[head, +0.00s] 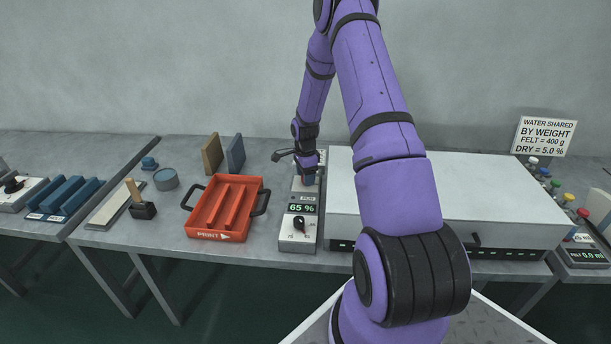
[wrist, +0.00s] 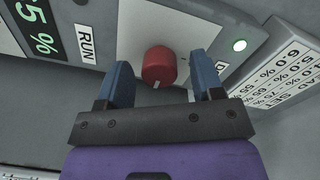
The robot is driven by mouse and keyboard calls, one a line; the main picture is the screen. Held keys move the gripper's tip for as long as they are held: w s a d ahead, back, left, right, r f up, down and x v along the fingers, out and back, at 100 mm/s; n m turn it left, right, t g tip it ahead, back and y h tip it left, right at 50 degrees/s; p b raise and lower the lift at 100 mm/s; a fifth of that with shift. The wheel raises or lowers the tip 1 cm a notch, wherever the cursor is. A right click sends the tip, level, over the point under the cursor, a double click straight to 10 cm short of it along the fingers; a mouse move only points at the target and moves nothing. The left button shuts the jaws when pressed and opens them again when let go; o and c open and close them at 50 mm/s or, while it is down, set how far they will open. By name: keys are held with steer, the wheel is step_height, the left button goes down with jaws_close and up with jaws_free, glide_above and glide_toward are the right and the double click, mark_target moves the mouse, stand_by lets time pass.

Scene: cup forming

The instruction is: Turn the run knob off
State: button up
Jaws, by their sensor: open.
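The run knob (wrist: 159,65) is a red round knob with a white pointer mark on a pale plate, in the wrist view. The pointer mark faces the bottom of that picture. A RUN label (wrist: 86,42) is left of the plate; another label at its right is mostly hidden by a finger. My gripper (wrist: 161,78) is open, with one blue finger on each side of the knob; I cannot tell whether they touch it. In the head view my gripper (head: 307,174) is over the upper part of the control panel (head: 298,245) and hides the knob.
The panel display (head: 301,208) reads 65 %, above a black knob (head: 299,222). A large grey box (head: 465,190) stands close on the right. A red tray (head: 255,222) is on the left.

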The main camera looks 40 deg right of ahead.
steer(key=shift+c, duration=0.2)
steer(key=c, duration=0.9)
steer(key=shift+n, duration=0.3)
steer(key=n, duration=0.3)
steer(key=shift+n, duration=0.3)
steer(key=n, duration=0.4)
steer(key=shift+n, duration=0.3)
steer(key=n, duration=0.4)
steer(key=shift+n, duration=2.5)
